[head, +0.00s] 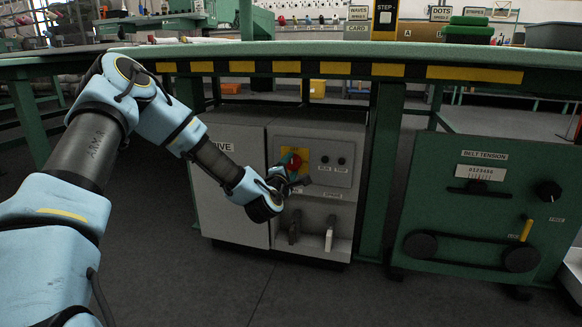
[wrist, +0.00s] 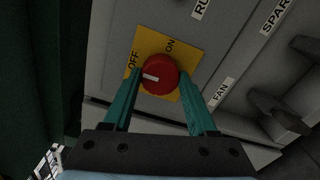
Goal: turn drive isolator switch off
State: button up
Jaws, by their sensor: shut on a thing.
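The drive isolator switch is a red round knob (wrist: 160,74) on a yellow plate (wrist: 172,47) with OFF at its left and ON at its top in the wrist view. A white mark on the knob points left, toward the OFF side. The knob also shows in the head view (head: 294,160), partly behind my gripper (head: 292,175). In the wrist view the teal fingers of my gripper (wrist: 159,80) stand on either side of the knob, shut on it. The contact itself is hard to see.
The grey DRIVE cabinet (head: 232,180) stands under the green table edge (head: 340,55). Two lower handles, one dark (head: 294,228) and one pale (head: 329,236), are below the switch. A green BELT TENSION panel (head: 470,215) stands right. Floor in front is clear.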

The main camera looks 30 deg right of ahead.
jog(key=o, duration=1.4)
jog(key=shift+c, duration=0.2)
jog(key=shift+a, duration=0.1)
jog(key=p+v, duration=0.3)
jog(key=v, duration=0.7)
jog(key=shift+s+a, duration=0.2)
jog(key=shift+s, duration=0.1)
